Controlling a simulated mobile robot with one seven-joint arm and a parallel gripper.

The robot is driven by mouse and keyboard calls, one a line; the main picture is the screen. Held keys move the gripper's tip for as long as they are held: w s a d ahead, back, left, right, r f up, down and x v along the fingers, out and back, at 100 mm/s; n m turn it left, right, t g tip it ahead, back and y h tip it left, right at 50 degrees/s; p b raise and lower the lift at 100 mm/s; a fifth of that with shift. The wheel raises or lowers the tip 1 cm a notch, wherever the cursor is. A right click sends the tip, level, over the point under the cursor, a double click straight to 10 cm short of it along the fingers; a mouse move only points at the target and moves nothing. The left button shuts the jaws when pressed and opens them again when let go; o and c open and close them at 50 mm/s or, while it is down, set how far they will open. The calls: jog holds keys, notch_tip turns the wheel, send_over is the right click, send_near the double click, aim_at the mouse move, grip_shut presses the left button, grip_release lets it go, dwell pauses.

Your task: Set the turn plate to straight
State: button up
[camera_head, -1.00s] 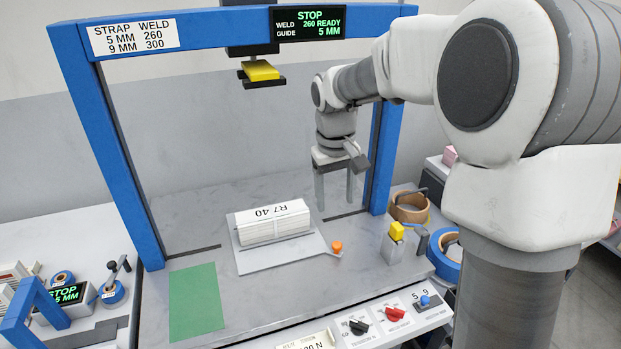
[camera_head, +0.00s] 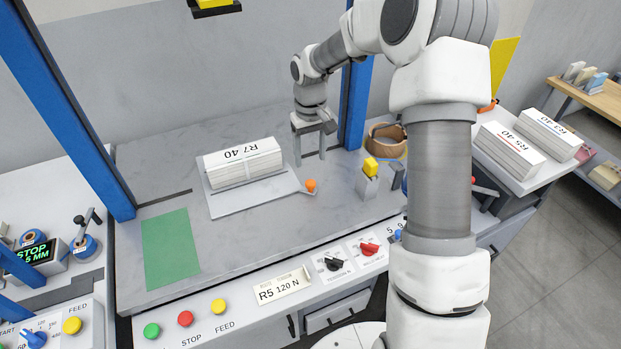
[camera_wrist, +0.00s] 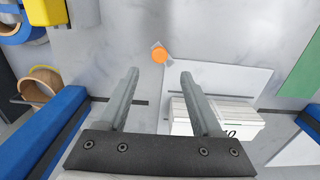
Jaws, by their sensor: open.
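The turn plate (camera_head: 228,206) is a light grey plate lying on the table, with a short arm at its right corner carrying an orange knob (camera_head: 310,186). It sits skewed to the table's front edge. A white paper bundle labelled R7 40 (camera_head: 244,163) lies on it. My gripper (camera_head: 310,162) points down, open and empty, above and behind the knob. In the wrist view my gripper (camera_wrist: 159,72) has its two fingers apart, with the knob (camera_wrist: 159,56) just past the fingertips. The plate (camera_wrist: 225,82) and bundle (camera_wrist: 240,115) show to the right.
Blue frame posts (camera_head: 357,105) flank the table. A green mat (camera_head: 170,247) lies at left.

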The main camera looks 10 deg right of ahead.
aim_at(311, 182)
notch_tip(311, 182, down, 9)
jog(key=shift+r, duration=0.1)
dwell(0.3)
grip_shut()
dwell(1.3)
